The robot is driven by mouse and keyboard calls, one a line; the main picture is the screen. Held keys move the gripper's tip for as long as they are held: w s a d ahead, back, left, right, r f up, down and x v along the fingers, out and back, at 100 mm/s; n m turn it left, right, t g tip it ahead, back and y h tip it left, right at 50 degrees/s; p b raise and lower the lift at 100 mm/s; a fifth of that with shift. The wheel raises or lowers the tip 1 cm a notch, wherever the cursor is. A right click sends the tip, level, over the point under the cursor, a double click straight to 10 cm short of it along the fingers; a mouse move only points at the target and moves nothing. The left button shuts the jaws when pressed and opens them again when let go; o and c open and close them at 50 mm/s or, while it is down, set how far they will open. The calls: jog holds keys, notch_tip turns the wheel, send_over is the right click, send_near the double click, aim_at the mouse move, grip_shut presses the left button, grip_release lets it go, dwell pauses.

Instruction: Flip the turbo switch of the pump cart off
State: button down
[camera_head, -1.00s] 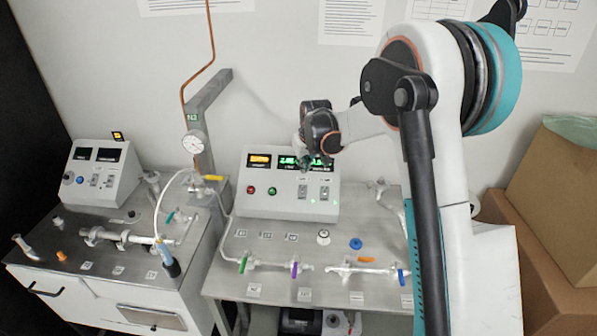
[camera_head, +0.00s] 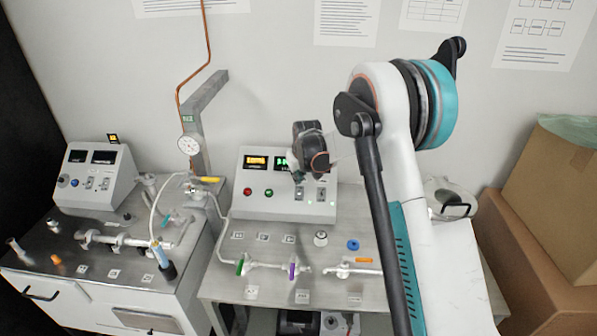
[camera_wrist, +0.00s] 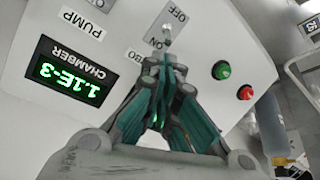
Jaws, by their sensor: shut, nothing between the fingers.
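The pump cart (camera_head: 222,275) stands at the middle with a sloped white console (camera_head: 257,209) on it. The console carries two small switches at the lower right. In the wrist view the turbo switch (camera_wrist: 167,34) is a small metal toggle between OFF and ON labels, its TURBO label partly hidden by a finger. My gripper (camera_wrist: 165,68) is shut and empty, its tips just short of the toggle. Contact and the toggle's exact lean cannot be told. In the head view my gripper (camera_head: 298,176) is in front of the console, above the left switch (camera_head: 299,193).
A red button (camera_head: 248,191) and a green button (camera_head: 269,193) sit left of the switches. Glass tubing with coloured valves (camera_head: 292,270) lies along the cart's front. A second cart (camera_head: 100,245) stands left, cardboard boxes (camera_head: 545,215) right.

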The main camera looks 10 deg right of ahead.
jog(key=shift+x, duration=1.1)
jog(key=shift+s+a+t+h+b, duration=0.25)
jog(key=shift+s+t+b, duration=0.35)
jog(key=shift+t+b, duration=0.7)
jog(key=t+b, duration=0.1)
jog(key=b, duration=0.1)
jog(key=s+t+h+b, duration=0.1)
jog(key=b, duration=0.1)
jog(key=shift+s+a+f+n+b, duration=0.25)
jog(key=shift+s+f+n+b, duration=0.05)
jog(key=t+b, duration=0.1)
jog(key=s+t+b, duration=0.1)
jog(key=shift+a+f+t+h+b, duration=0.1)
jog(key=shift+a+t+h+b, duration=0.05)
jog(key=shift+t+h+b, duration=0.15)
jog(key=shift+r+p, duration=0.3)
jog(key=shift+s, duration=0.1)
jog(key=shift+s+a+r, duration=0.2)
jog(key=shift+s, duration=0.35)
